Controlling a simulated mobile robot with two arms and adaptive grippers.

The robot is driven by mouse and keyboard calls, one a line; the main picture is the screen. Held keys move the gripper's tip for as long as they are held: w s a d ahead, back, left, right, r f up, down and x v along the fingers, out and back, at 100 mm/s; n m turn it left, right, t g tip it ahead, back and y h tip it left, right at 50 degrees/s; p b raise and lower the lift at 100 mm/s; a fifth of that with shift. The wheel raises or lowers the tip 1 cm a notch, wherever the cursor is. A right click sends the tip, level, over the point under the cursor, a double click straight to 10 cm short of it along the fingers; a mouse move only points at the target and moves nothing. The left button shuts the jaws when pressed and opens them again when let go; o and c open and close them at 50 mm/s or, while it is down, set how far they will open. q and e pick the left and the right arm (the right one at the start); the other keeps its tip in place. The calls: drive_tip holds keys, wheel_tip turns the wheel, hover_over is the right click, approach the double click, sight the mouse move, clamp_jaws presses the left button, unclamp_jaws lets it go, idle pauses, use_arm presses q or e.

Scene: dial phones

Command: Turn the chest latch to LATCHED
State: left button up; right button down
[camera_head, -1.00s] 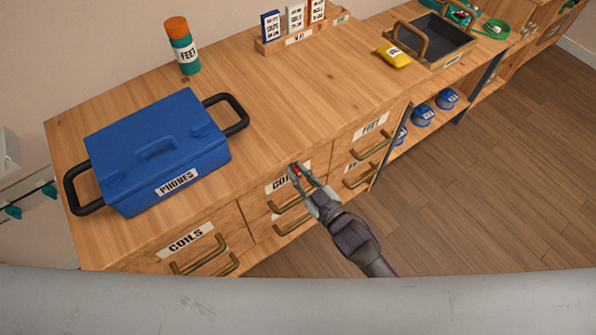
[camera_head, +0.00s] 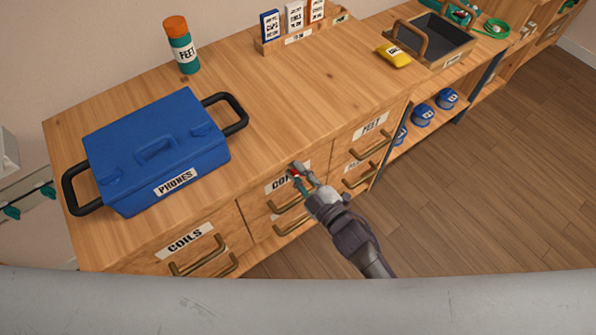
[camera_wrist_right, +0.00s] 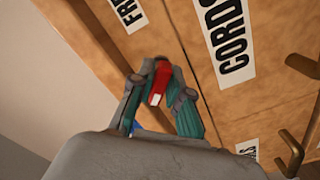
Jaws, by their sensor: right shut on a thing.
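The wooden chest of drawers (camera_head: 262,140) fills the middle of the head view. Its latch is a small red piece (camera_wrist_right: 159,83) with a white mark, on the chest front beside the "CORDS" label (camera_wrist_right: 226,40). A cut-off label starting "FR" (camera_wrist_right: 127,12) is also near it. My right gripper (camera_head: 301,175) is at the chest's front edge. In the right wrist view, its fingers (camera_wrist_right: 160,98) are closed on both sides of the red latch. The fingers hide part of the latch, and I cannot read which setting it points to. My left gripper is not in view.
A blue "PHONES" case (camera_head: 155,150) and a teal bottle (camera_head: 182,48) stand on the chest top. Brass drawer handles (camera_head: 292,202) stick out close to my right gripper. A dark open tray (camera_head: 435,40) is at the back right. Floor (camera_head: 480,200) is clear on the right.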

drive_tip(key=shift+f, duration=0.1)
drive_tip(key=c, duration=1.2)
unclamp_jaws()
drive_tip(key=shift+s, duration=0.1)
drive_tip(key=v, duration=1.2)
